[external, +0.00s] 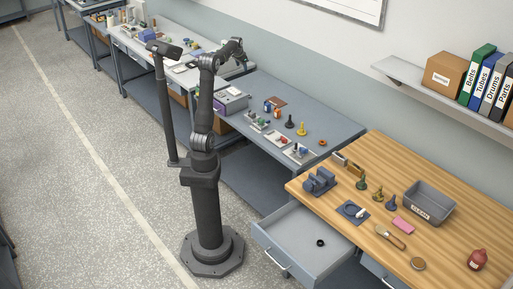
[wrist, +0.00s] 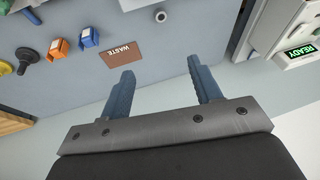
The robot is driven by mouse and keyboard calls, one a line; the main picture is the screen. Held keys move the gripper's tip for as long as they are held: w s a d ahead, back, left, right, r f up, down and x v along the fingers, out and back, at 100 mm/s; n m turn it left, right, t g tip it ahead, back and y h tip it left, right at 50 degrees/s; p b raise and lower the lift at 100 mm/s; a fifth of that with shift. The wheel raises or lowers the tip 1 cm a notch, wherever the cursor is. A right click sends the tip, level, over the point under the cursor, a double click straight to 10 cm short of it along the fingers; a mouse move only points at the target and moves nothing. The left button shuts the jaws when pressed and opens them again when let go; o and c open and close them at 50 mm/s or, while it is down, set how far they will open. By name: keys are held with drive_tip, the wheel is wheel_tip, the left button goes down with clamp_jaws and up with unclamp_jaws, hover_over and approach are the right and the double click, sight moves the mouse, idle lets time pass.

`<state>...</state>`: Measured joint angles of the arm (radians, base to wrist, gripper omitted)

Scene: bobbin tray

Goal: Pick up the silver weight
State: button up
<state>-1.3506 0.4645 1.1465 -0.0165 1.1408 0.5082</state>
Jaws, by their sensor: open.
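My gripper (wrist: 165,78) is open in the wrist view, with nothing between its two blue-grey fingers. It is above the blue-grey bench, with its fingertips near the brown WASTE mat (wrist: 123,51). In the external view my gripper (external: 240,62) is raised at the far end of that bench, and its fingers are too small to read. I cannot pick out the silver weight for certain. A small round pale grey piece (wrist: 160,16) is at the top of the wrist view, beyond the fingers; I cannot tell whether it is the weight.
A yellow knob-like piece (wrist: 27,55) is farther left. A device with a READY display (wrist: 299,53) is at right. The wooden bench (external: 340,205) holds a grey bin (external: 428,203); a drawer (external: 300,240) stands open.

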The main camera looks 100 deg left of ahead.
drive_tip(key=w+a+f+n+g+h, duration=0.1)
drive_tip(key=w+a+f+n+h, duration=0.2)
drive_tip(key=a+f+n, duration=0.7)
drive_tip(key=shift+m, duration=0.8)
drive_tip(key=f, duration=0.4)
drive_tip(key=a+f, duration=0.1)
drive_tip(key=f, duration=0.4)
drive_tip(key=a+f, duration=0.1)
drive_tip(key=f, duration=0.3)
drive_tip(key=shift+s+a+f, duration=0.1)
drive_tip(key=shift+a+f, duration=0.05)
drive_tip(key=shift+f, duration=0.2)
drive_tip(key=shift+w+f, duration=0.2)
drive_tip(key=shift+f, duration=2.5)
drive_tip(key=c, duration=1.1)
drive_tip(key=shift+r, duration=0.15)
